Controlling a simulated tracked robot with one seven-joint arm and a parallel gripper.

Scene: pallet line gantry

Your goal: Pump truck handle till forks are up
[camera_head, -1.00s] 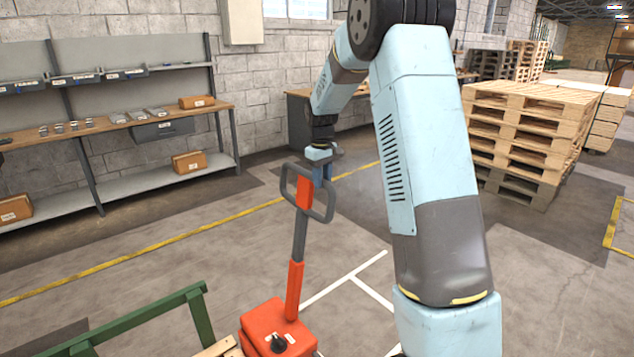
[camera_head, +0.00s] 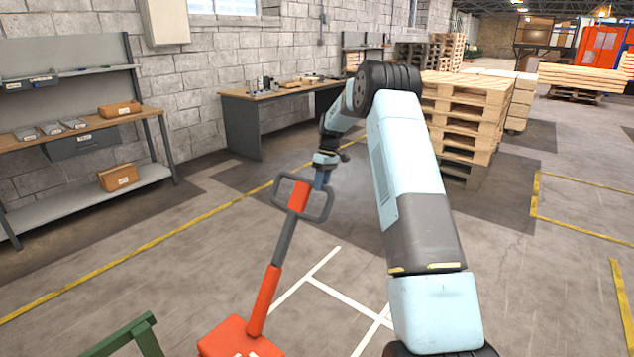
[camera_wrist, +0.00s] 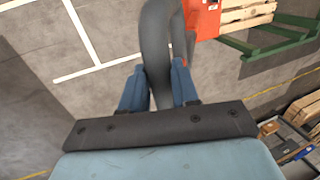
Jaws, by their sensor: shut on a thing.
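The pump truck handle is a dark grey loop (camera_head: 281,200) on a grey and red shaft (camera_head: 264,297), rising from the truck's red pump body (camera_head: 238,341) at the bottom of the head view. The shaft leans to the right in the head view. My gripper (camera_head: 321,180) is at the right side of the loop. In the wrist view, my gripper's blue fingers (camera_wrist: 158,90) sit on both sides of the grey loop bar (camera_wrist: 157,40) and are shut on it. The red body (camera_wrist: 203,20) shows beyond it. The forks are not in clear view.
A green frame (camera_head: 126,340) stands beside the truck at the lower left. A shelf unit (camera_head: 70,205) and a workbench (camera_head: 240,130) line the wall. Stacked pallets (camera_head: 465,120) stand at the back right. The marked floor right of the handle is clear.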

